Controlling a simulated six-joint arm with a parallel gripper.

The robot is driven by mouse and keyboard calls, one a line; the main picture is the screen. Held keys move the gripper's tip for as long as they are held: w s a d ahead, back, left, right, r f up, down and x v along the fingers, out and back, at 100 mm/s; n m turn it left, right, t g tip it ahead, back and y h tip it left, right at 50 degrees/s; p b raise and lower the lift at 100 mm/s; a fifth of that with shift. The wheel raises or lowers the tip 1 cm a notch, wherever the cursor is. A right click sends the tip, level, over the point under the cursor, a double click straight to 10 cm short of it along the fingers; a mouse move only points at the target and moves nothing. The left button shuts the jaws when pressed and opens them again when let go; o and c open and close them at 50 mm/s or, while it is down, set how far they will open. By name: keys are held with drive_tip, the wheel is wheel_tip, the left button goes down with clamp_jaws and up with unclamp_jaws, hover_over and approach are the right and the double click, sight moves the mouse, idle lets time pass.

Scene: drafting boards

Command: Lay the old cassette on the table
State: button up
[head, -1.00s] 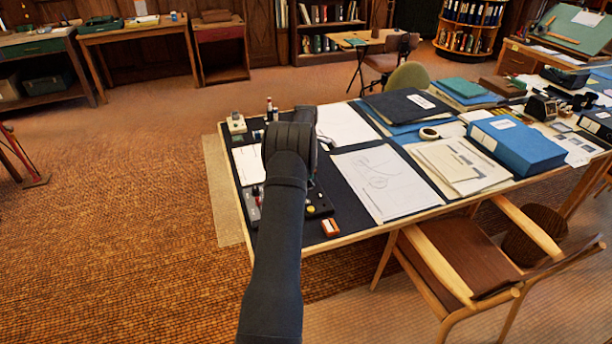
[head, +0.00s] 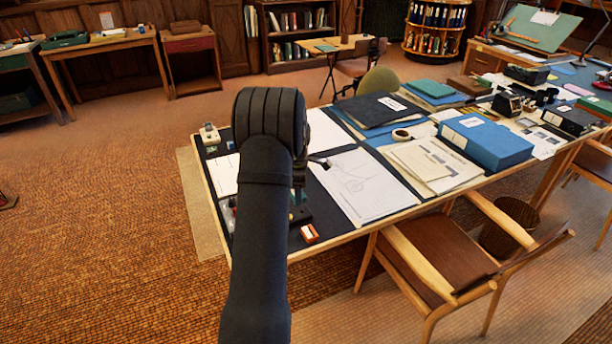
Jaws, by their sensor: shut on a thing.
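The table is a long desk with a dark blue top and a pale wooden edge (head: 345,237), below and ahead of my arm. My arm stands in front of its left part.
A drawing sheet (head: 362,188), a blue box file (head: 485,142), papers (head: 428,165) and a tape roll (head: 401,135) cover the desk's middle. An orange-and-white block (head: 310,234) lies near the front edge. A wooden armchair (head: 440,245) stands in front.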

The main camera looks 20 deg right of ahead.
drive_tip(key=s+a+f, duration=0.1)
drive_tip(key=s+a, duration=0.1)
drive_tip(key=a, duration=0.1)
drive_tip(key=s+a+f, duration=0.1)
drive_tip(key=s+a, duration=0.1)
drive_tip(key=s, duration=0.1)
drive_tip(key=s+a+f, duration=0.1)
drive_tip(key=s+a, duration=0.2)
drive_tip(key=shift+s+a+f, duration=0.1)
drive_tip(key=shift+a+f, duration=0.25)
drive_tip(key=shift+f, duration=2.15)
drive_tip(key=shift+f, duration=0.85)
drive_tip(key=o, duration=1.1)
drive_tip(key=shift+c, duration=0.2)
drive_tip(key=shift+o, duration=0.3)
drive_tip(key=shift+o, duration=1.1)
drive_tip(key=shift+r, duration=0.1)
